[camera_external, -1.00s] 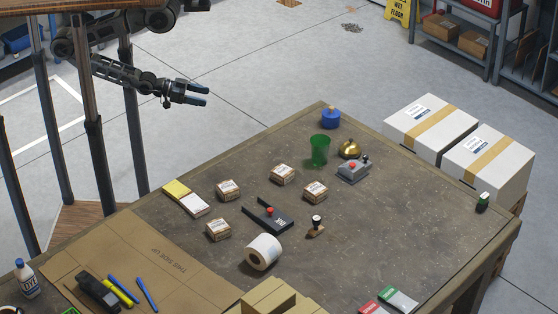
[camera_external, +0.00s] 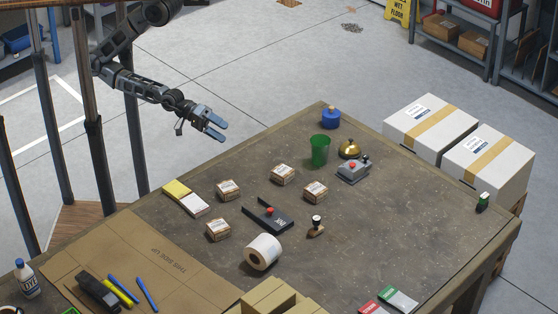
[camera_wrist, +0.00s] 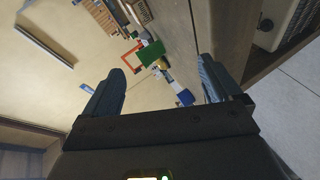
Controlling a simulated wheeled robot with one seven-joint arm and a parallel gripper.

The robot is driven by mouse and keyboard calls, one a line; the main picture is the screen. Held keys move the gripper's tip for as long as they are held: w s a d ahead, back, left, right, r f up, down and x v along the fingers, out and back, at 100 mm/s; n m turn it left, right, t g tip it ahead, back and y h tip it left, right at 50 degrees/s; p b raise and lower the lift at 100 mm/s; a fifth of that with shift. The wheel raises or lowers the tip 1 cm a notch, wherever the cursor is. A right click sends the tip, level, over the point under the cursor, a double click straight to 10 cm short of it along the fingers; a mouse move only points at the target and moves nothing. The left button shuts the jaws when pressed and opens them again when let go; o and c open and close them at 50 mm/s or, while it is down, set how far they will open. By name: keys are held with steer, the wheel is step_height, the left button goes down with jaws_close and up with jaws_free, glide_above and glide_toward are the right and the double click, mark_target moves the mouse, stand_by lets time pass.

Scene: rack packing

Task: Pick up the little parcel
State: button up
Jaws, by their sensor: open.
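Several little parcels, small brown boxes with white labels, sit on the worktable (camera_external: 360,245). One parcel (camera_external: 228,190) is at the left, one (camera_external: 283,174) is farther back, one (camera_external: 316,190) is to the right, and one (camera_external: 218,229) is nearer the front. My gripper (camera_external: 218,128) is open and empty, in the air beyond the table's far left edge, apart from all the parcels. Its two blue-grey fingers are spread in the wrist view (camera_wrist: 158,85). That view is tilted, and I cannot make out a parcel in it for certain.
Flat cardboard (camera_external: 150,255) covers the front left. The table's right middle is clear.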

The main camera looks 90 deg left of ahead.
mark_target(225, 183)
steer(key=d+n+h, duration=0.1)
steer(key=d, duration=0.2)
steer(key=w+d+n+g, duration=0.1)
steer(key=d, duration=0.1)
steer(key=d+n+h, duration=0.1)
steer(key=d+n, duration=0.1)
steer(key=d, duration=0.1)
steer(key=shift+w+d+f+g+h+p, duration=0.3)
steer(key=shift+w+d+f+g+p, duration=0.05)
steer(key=shift+f+g, duration=0.05)
steer(key=d+n+g+h, duration=0.1)
steer(key=d+n, duration=0.2)
steer(key=d+f+n+g, duration=0.1)
steer(key=d+n, duration=0.2)
steer(key=d+n+g+h, duration=0.1)
steer(key=d+n, duration=0.2)
steer(key=n, duration=0.1)
steer(key=shift+f+h, duration=0.2)
steer(key=shift+h, duration=0.1)
steer(key=shift+d+n+g, duration=0.3)
steer(key=shift+d+n, duration=0.2)
steer(key=shift+p+x, duration=0.55)
steer(key=shift+x, duration=3.25)
steer(key=shift+s+f, duration=0.1)
steer(key=shift+s, duration=0.1)
steer(key=c, duration=1)
steer(key=shift+c, duration=0.4)
